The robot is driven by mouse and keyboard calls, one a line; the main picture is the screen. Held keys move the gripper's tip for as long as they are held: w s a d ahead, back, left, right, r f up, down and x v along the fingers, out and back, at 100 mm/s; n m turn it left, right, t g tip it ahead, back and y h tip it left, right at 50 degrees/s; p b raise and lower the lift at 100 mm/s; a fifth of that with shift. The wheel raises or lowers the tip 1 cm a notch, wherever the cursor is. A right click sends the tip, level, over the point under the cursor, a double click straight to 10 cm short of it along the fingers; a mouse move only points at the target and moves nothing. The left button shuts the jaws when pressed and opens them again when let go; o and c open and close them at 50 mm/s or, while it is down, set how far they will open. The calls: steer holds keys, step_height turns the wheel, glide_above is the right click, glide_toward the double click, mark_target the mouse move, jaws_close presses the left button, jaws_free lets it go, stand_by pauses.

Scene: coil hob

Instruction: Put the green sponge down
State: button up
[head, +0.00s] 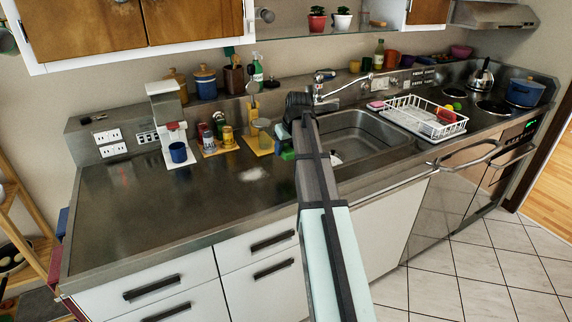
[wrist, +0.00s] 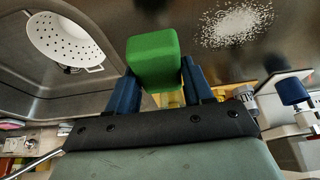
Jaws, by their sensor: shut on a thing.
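The green sponge (wrist: 153,58) is a bright green block between the two blue fingers of my gripper (wrist: 155,88) in the wrist view. The gripper is shut on it. In the head view the sponge (head: 287,155) shows only as a small green patch beside my arm, near the left edge of the sink, and my arm hides most of the gripper. I cannot tell whether the sponge touches the counter (head: 150,215).
The sink (head: 365,135) lies to the right; a white strainer (wrist: 66,40) shows in it. A white grainy patch (wrist: 237,22) lies on the counter. A blue mug (head: 178,152) and several jars stand to the left. A white dish rack (head: 425,118) stands right of the sink. The front left counter is clear.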

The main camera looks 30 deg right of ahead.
mark_target(284, 168)
steer(key=shift+f, duration=3.1)
steer(key=o, duration=1)
steer(key=shift+f, duration=0.15)
steer(key=v, duration=1.2)
steer(key=shift+a, duration=0.1)
